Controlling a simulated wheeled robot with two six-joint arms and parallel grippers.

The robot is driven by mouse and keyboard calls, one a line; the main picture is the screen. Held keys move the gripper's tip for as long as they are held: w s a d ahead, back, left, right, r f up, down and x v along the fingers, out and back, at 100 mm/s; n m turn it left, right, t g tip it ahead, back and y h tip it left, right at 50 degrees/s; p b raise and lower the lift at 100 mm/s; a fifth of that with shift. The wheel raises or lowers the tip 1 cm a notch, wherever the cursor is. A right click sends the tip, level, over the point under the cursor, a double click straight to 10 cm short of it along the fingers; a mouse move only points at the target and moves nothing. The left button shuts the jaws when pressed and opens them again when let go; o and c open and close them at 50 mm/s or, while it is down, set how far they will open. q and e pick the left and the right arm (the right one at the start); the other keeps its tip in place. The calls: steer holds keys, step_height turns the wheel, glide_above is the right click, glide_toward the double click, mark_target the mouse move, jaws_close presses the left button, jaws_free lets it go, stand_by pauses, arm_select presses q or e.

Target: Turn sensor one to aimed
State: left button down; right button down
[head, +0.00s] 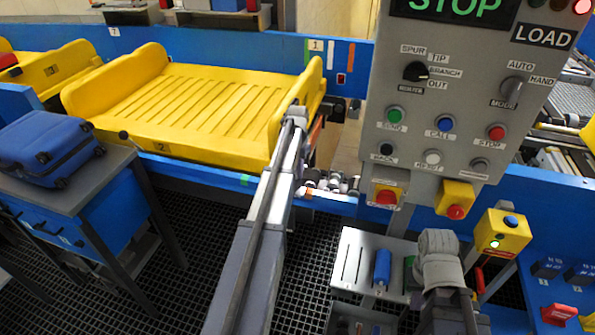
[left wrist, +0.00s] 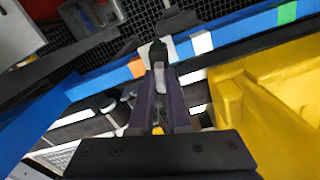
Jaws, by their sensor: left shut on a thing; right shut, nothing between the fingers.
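In the left wrist view my left gripper (left wrist: 157,72) is shut on a small dark, grey-sided piece (left wrist: 159,50) at the blue rail. I take this piece for sensor one; no label on it can be read, and its aim cannot be told. The fingers cover much of it.
A yellow tray (head: 205,88) sits on the conveyor behind the rail (head: 335,206). A control panel (head: 455,85) stands to the right. A blue suitcase (head: 47,151) lies on a stand at left. A blue tool (head: 382,267) stands on the grey plate (head: 350,262).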

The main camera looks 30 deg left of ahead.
arm_select(q)
steer(key=shift+n, duration=1.6)
steer(key=c, duration=0.9)
jaws_free()
steer(key=shift+r, duration=0.15)
step_height(320, 180, up, 8)
steer(key=p, duration=0.8)
steer(key=shift+f, duration=0.2)
